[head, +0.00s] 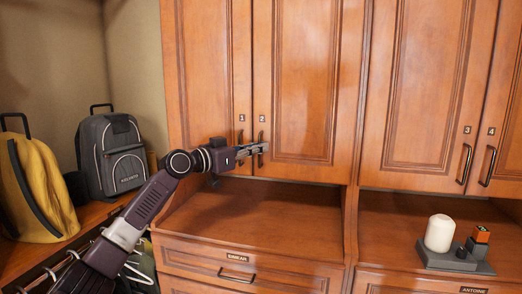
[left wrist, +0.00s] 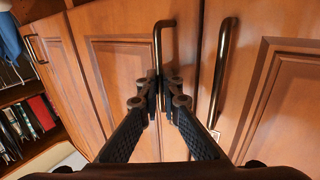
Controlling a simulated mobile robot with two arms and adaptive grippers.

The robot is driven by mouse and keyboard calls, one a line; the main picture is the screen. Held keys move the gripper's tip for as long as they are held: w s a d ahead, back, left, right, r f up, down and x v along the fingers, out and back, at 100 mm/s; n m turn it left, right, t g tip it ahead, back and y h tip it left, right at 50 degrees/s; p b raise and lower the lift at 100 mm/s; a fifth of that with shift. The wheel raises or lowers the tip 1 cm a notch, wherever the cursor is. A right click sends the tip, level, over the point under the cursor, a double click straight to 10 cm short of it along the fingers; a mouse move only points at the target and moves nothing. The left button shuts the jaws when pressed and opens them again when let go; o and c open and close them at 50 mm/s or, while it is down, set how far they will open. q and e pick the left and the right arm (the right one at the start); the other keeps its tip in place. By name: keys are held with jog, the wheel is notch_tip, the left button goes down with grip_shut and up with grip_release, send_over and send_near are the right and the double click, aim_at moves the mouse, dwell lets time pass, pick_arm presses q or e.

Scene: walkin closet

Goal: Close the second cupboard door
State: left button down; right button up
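The second cupboard door (head: 305,80) is a brown panelled wooden door in the upper cabinet. It looks flush or nearly flush with the first door (head: 205,70) to its left. My left gripper (head: 264,149) is at the lower part of the second door's dark vertical handle (head: 261,137). The left wrist view looks upside down. There, the fingers of my left gripper (left wrist: 165,95) are drawn close together around the second door's handle (left wrist: 163,45). The first door's handle (left wrist: 223,65) stands free beside it. My right gripper is not in view.
Two more upper doors (head: 418,90) on the right look shut. An open counter niche (head: 270,220) and drawers lie below. A white candle (head: 439,233) stands on a grey tray at right. Yellow (head: 45,190) and grey (head: 112,160) backpacks stand at left.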

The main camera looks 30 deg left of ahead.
pick_arm(q)
jog(key=shift+a+r, duration=0.2)
jog(key=shift+r, duration=0.15)
jog(key=c, duration=2.6)
grip_release()
jog(key=shift+o, duration=0.9)
jog(key=shift+w, duration=0.1)
jog(key=shift+f, duration=0.2)
jog(key=shift+w+d+f, duration=0.1)
jog(key=shift+d+f, duration=0.05)
jog(key=v, duration=1.2)
